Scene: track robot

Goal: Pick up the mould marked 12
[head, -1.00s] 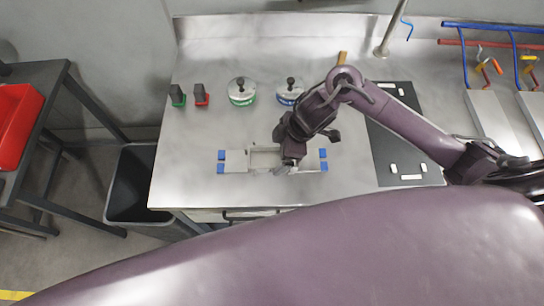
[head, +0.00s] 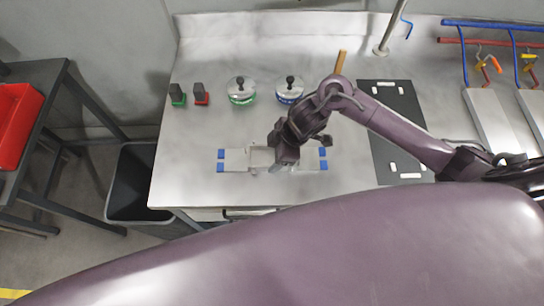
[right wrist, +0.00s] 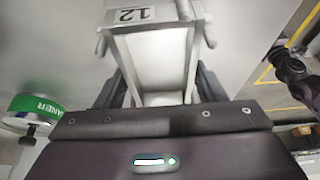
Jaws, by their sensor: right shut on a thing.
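The mould marked 12 (right wrist: 157,62) is a pale grey metal frame in the right wrist view. Its "12" plate, which looks turned around, is at the top of that view. My right gripper (right wrist: 157,92) has its dark fingers on both sides of the mould and is shut on it. In the head view the right gripper (head: 280,167) is over the bench and covers part of the mould (head: 261,157). I cannot tell how far the mould is off the bench. My left gripper is not in view.
Blue blocks (head: 221,161) stand at the mould's ends. Behind are green and red stamps (head: 178,98), a green-banded pot (head: 241,92) and a blue-banded pot (head: 289,90). A black board (head: 385,120) lies right. A dark bin (head: 136,185) stands left of the bench.

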